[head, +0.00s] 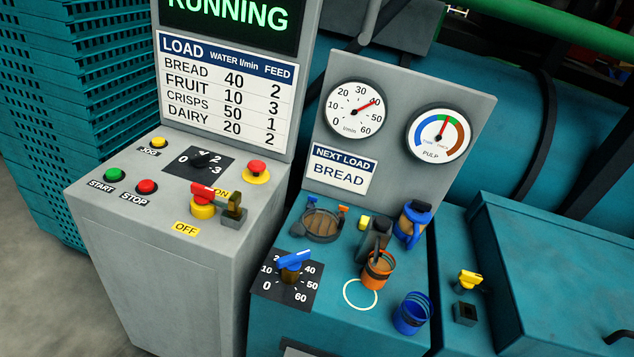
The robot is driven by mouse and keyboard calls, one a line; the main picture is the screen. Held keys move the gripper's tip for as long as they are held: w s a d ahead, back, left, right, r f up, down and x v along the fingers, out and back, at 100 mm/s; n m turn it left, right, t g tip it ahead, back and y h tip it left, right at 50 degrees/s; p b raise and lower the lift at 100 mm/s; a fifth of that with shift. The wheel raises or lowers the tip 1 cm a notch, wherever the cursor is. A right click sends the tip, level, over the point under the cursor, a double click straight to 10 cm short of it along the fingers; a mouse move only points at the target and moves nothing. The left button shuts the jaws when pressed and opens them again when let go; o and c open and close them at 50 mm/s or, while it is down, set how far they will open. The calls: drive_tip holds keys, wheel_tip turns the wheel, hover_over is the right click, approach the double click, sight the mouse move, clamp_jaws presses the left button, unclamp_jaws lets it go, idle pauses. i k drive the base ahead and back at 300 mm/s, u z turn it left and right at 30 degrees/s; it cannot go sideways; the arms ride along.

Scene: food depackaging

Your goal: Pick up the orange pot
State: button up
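The orange pot (376,273) stands on the teal bench top, just behind and to the right of a white ring outline (360,295). Brown material shows inside it. A dark grey spout-like piece (374,236) is directly above and behind the pot's rim; I cannot tell whether they touch. My gripper does not show in this view, so its position and opening are hidden.
A blue pot (411,314) stands in front right. A blue-and-brown vessel (413,224) is behind right, and a round dish (322,225) behind left. A blue-handled dial (294,264) is left. The gauge panel (395,130) rises behind. The white ring is clear.

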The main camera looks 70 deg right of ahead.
sight(372, 277)
drive_tip(key=u, duration=0.7)
drive_tip(key=k, duration=1.75)
drive_tip(key=z, duration=1.3)
drive_tip(key=i, duration=1.05)
drive_tip(key=u, duration=0.05)
